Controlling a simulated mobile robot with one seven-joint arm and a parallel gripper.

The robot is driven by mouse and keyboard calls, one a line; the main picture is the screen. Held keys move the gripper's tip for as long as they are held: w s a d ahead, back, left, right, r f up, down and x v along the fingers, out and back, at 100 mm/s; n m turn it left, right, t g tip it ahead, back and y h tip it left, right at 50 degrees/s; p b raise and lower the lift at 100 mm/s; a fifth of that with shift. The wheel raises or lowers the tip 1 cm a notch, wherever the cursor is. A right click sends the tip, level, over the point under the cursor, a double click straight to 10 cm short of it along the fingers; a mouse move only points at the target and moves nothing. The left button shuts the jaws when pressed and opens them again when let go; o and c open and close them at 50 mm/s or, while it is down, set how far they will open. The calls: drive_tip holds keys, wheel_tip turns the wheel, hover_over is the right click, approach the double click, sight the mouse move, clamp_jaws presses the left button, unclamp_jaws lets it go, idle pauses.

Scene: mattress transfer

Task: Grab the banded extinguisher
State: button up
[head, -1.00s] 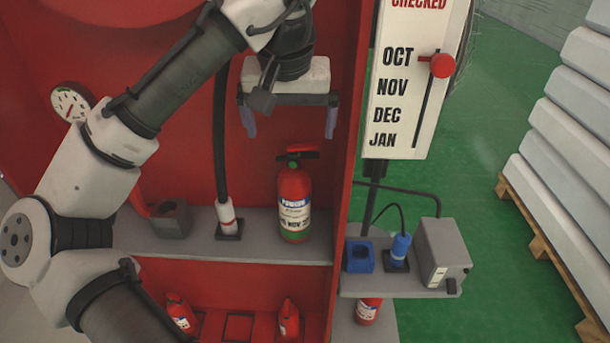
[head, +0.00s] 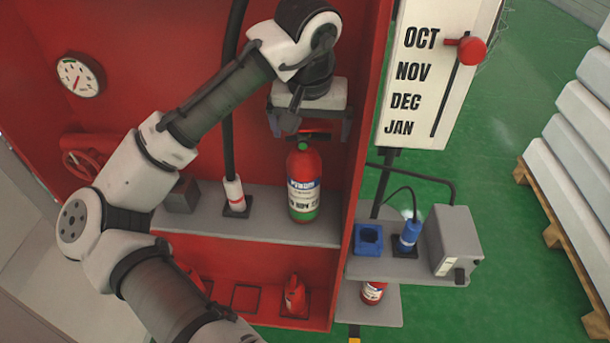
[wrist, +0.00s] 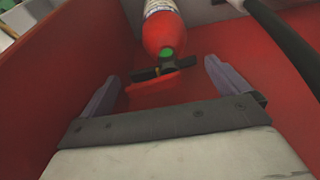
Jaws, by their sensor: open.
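A red extinguisher (head: 303,172) with a white and blue label and a green band near its base stands upright on the grey shelf of the red cabinet. Its black handle and red lever are at the top. My gripper (head: 310,132) is open just above it, with one finger to each side of the handle in the head view. In the wrist view, the extinguisher (wrist: 165,33) lies beyond and between the open fingers of my gripper (wrist: 160,76), its handle near fingertip level. No contact shows.
A black hose (head: 229,120) with a white and red end stands left of the extinguisher, and the cabinet's side wall (head: 365,130) is close on its right. Smaller extinguishers (head: 295,295) (head: 373,292) stand lower down. A side shelf holds a grey box (head: 455,243).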

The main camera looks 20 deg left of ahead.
sight(309, 143)
drive_tip(key=p+x, duration=0.1)
drive_tip(key=x, duration=0.4)
drive_tip(key=shift+s+a, duration=0.15)
drive_tip(key=shift+a, duration=0.05)
drive_tip(key=shift+r, duration=0.1)
drive_tip(key=c, duration=2)
